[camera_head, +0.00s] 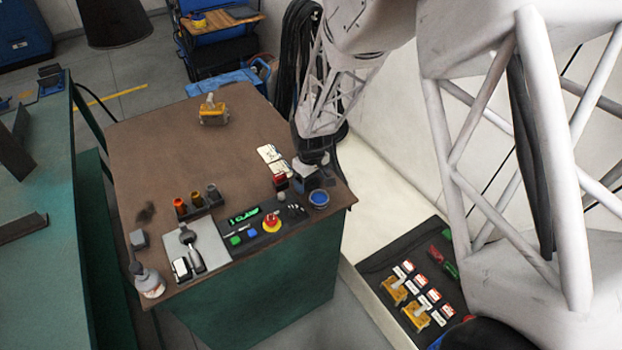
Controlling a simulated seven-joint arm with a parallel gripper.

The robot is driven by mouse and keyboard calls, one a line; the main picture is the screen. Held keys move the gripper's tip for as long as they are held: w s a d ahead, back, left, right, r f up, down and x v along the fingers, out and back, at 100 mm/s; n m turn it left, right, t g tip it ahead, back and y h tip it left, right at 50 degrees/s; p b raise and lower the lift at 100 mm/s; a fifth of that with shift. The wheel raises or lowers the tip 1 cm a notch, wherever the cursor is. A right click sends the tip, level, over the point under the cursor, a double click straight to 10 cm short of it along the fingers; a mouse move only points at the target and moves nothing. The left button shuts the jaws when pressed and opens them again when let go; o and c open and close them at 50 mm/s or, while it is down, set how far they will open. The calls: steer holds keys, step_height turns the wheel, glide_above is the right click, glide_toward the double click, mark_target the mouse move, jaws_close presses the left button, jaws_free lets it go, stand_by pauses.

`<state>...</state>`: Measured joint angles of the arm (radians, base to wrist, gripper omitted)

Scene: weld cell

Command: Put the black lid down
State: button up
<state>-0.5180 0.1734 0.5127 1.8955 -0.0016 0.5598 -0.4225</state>
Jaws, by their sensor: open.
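My arm reaches down to the right edge of a brown-topped bench (180,135). My gripper (304,184) is low over the bench top there, small and dark in this view. Its fingers are hard to make out, but it is open. A small round pot with a blue inside (319,198) stands just right of and in front of it. I cannot pick out the black lid for certain. Dark shapes under and beside my gripper blend together, and my gripper hides part of that spot.
A control panel with a red knob (271,222) lies left of my gripper. White cards (269,153) lie behind it. The bench middle is clear.

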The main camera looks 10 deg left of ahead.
steer(key=shift+r, duration=0.1)
step_height(320, 180, up, 12)
stand_by(0.7)
stand_by(0.8)
steer(key=s+d+r+m, duration=0.2)
steer(key=s+d+r, duration=0.1)
steer(key=d+r, duration=0.3)
steer(key=s+d+r+m+t, duration=0.1)
steer(key=s+d+r, duration=0.25)
steer(key=d, duration=0.35)
steer(key=s+d+r+m, duration=0.2)
steer(key=s+d+r, duration=0.1)
steer(key=d+r, duration=0.35)
steer(key=s+d+r+m, duration=0.2)
steer(key=s+d+m, duration=0.1)
steer(key=s+d, duration=0.4)
steer(key=s+d+r+m+t, duration=0.1)
steer(key=s+d+r+m, duration=0.2)
steer(key=s+d, duration=0.4)
steer(key=s, duration=0.6)
steer(key=shift+s+d+t, duration=0.2)
steer(key=shift+d+t, duration=0.1)
steer(key=shift+d, duration=0.05)
